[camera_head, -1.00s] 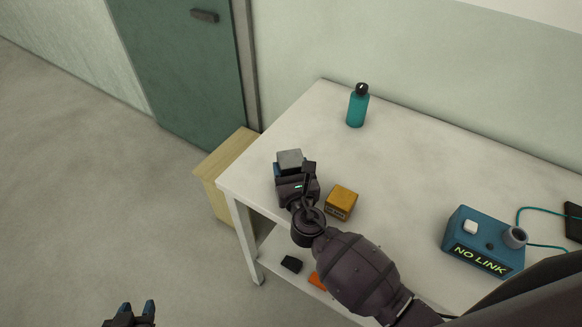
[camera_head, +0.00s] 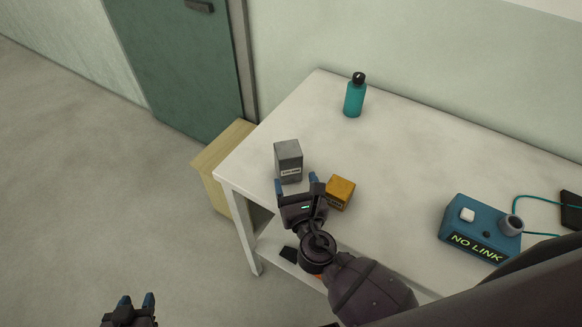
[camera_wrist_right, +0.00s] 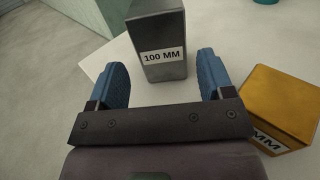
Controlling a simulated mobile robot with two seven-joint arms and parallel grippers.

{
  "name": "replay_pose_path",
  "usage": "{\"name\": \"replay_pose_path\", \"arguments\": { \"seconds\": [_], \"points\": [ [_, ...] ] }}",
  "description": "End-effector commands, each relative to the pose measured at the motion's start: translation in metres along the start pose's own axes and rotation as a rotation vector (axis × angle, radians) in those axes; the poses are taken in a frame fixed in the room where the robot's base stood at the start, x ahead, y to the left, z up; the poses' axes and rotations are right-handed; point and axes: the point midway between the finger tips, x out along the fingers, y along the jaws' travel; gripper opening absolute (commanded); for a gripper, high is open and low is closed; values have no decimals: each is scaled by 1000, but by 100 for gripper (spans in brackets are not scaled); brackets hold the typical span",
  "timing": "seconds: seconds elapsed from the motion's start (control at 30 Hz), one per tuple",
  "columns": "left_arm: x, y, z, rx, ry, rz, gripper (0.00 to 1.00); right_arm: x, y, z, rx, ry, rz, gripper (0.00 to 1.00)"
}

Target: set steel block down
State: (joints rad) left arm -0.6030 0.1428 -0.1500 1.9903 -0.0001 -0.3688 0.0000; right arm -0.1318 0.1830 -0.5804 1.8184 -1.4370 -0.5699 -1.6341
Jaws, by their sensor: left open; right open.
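The steel block (camera_head: 288,161) is a grey upright block with a white label. It stands on the white table (camera_head: 262,147) near its left end. In the right wrist view the block (camera_wrist_right: 157,30) shows the label "100 MM" and stands just beyond the fingertips. My right gripper (camera_head: 297,184) is open and empty, close in front of the block, with clear space between the blue fingers in the right wrist view (camera_wrist_right: 157,80). My left gripper (camera_head: 137,301) is open and empty at the bottom left, over the floor and away from the table.
A brass-coloured block (camera_head: 341,191) stands right beside my right gripper. A teal bottle (camera_head: 354,99) is at the back. A blue box reading "NO LINK" (camera_head: 480,228) is on the right. A wooden cabinet (camera_head: 222,160) stands left of the table. The table between bottle and blocks is clear.

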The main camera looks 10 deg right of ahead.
Motion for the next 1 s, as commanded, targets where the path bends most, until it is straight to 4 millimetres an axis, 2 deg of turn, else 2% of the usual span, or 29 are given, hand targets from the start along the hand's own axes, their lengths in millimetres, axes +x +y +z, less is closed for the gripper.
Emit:
{"name": "replay_pose_path", "arguments": {
  "seconds": [0.1,0.3,1.0],
  "points": [
    [1,0,2,0,-1,0,43,-20,0,-1,0,2,0,74],
    [2,0,4,0,-2,0,43,-38,0,0,0,0,1,74],
    [3,0,1,1,2,1,43,-41,0,0,0,-1,1,74]
  ]
}}
